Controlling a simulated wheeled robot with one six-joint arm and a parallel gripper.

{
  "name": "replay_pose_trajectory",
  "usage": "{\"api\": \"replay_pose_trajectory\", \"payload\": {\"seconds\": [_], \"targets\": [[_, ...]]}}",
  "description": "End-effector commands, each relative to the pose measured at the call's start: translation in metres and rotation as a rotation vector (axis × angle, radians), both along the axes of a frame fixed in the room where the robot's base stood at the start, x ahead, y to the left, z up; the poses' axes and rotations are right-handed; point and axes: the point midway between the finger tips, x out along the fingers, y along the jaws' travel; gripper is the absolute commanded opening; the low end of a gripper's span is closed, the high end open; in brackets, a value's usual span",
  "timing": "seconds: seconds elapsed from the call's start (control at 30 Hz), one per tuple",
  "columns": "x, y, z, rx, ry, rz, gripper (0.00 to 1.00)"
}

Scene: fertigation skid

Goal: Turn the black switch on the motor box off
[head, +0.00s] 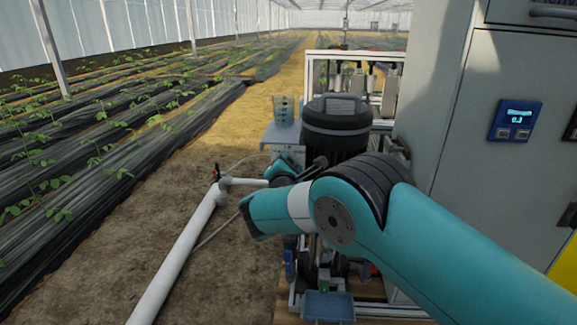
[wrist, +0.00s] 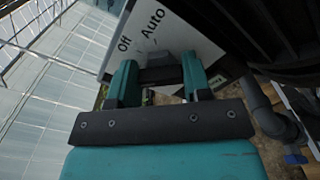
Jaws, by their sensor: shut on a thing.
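The motor box shows in the wrist view as a pale panel (wrist: 183,42) printed with "Off" and "Auto". The black switch (wrist: 158,60) sits on it between my fingertips, below the two words. My gripper (wrist: 159,76) has a teal finger on each side of the switch and is shut on it. Which word the switch points to cannot be told, as the fingers and the dark knob blend together. In the head view the box (head: 291,152) is a small pale shape left of the black motor (head: 336,125); my arm hides the switch and most of my gripper.
A grey cabinet (head: 455,110) with a blue display (head: 516,120) stands close on the right. A white pipe (head: 180,255) with a red-handled valve (head: 217,173) runs along the ground at left. A clear container (head: 285,110) stands behind the box. Bare soil lies left of the skid.

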Motion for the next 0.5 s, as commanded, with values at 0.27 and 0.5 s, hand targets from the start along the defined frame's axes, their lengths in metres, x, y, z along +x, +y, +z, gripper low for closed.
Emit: {"api": "replay_pose_trajectory", "payload": {"seconds": [0.27,0.5], "targets": [[-0.0002,-0.0004,-0.002,0.13,-0.004,0.0,0.21],[-0.0003,-0.001,-0.0036,0.328,-0.01,-0.001,0.21]]}}
